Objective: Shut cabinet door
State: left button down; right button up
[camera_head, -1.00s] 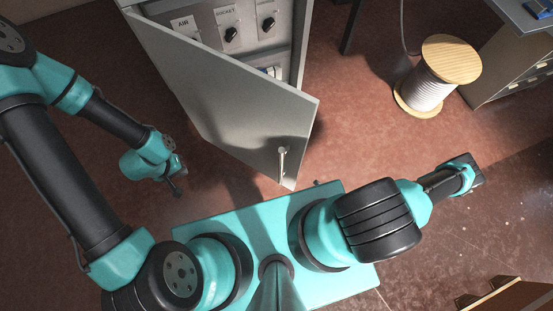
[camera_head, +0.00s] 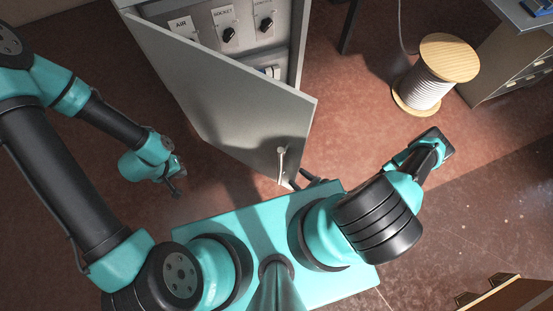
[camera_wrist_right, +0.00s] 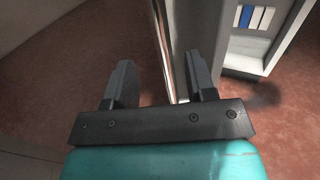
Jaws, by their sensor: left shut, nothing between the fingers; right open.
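The grey cabinet door (camera_head: 225,100) stands swung open from the cabinet (camera_head: 215,22), its free edge toward me. Its handle (camera_head: 281,163) is on the outer face near that edge. My right gripper (camera_head: 307,181) is open beside the door's free edge, partly hidden by my arm.
The cabinet interior shows a panel with labelled knobs (camera_head: 229,35). A cable spool (camera_head: 448,58) stands on the floor at right, near a desk with drawers (camera_head: 512,65). A wooden piece (camera_head: 510,296) is at the lower right. Floor left of the door is clear.

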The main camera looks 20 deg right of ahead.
jog(key=x, duration=1.1)
dwell(0.4)
grip_shut()
dwell(0.4)
